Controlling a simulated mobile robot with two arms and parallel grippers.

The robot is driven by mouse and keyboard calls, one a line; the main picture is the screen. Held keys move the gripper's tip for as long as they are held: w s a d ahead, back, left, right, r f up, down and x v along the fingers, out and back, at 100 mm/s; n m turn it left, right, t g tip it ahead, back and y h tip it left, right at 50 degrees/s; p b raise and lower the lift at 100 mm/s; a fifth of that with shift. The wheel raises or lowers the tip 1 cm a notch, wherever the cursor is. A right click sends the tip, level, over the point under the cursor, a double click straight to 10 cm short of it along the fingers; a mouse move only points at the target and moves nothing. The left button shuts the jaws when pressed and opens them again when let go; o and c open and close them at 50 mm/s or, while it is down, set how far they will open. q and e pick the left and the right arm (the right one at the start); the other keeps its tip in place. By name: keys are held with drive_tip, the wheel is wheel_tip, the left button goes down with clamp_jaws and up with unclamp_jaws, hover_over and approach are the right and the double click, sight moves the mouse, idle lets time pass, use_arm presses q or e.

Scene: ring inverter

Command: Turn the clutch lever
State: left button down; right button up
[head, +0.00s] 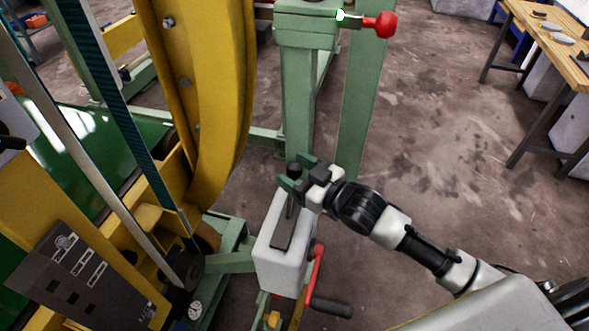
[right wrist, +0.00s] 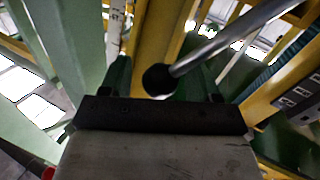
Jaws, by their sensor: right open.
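The clutch lever (head: 290,205) is a metal rod with a dark ball knob, rising from the slotted top of a white box (head: 276,268). In the right wrist view, its black knob (right wrist: 158,80) and shiny rod (right wrist: 215,45) show between the two green fingers. My right gripper (head: 297,173) is open, with its green fingertips on either side of the knob in the head view. I cannot tell whether either finger touches it. The lever's lower end is partly hidden in the slot. My left gripper is not clearly in view.
A red crank with a black handle (head: 331,307) sits on the box's right side. A green post (head: 298,105) stands behind, with a red knob (head: 381,24) above. The yellow ring (head: 212,90) and a dark control panel (head: 80,270) are left. Open floor (head: 460,150) lies right.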

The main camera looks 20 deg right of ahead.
drive_tip(key=shift+w, duration=0.1)
drive_tip(key=shift+c, duration=0.4)
